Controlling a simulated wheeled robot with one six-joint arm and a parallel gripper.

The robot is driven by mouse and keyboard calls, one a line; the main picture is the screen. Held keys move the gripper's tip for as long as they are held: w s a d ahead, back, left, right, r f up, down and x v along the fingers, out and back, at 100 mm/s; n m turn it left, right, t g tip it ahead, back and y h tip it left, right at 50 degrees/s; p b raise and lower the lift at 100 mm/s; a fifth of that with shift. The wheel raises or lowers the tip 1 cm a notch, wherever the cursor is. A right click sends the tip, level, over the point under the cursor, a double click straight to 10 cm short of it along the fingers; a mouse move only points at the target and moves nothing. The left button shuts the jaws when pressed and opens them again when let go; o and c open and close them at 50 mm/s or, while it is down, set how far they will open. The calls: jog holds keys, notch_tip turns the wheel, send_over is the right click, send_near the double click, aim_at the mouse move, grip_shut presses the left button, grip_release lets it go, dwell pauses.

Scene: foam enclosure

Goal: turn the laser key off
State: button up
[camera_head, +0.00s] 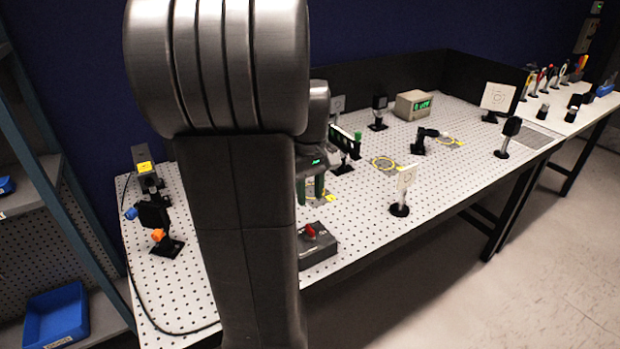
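The laser key is a red key (310,231) on top of a dark grey box (318,250) near the front edge of the perforated table. It stands up from the box top. My gripper (311,192) points down above and slightly behind the key in the picture, apart from it. Its two greenish fingers look spread with a gap between them, and I see nothing held. My own arm covers the middle left of the view and hides the table left of the box. The key's exact angle and any markings are too small to read.
The white perforated table (360,240) holds several optic mounts, including a white card on a post (405,182) right of the box. A meter with a green display (413,105) stands at the back. A grey device with a yellow label (146,168) is at left.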

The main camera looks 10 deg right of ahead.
aim_at(310, 227)
jog(key=shift+r, duration=2)
notch_tip(310, 227, down, 14)
jog(key=shift+r, duration=0.1)
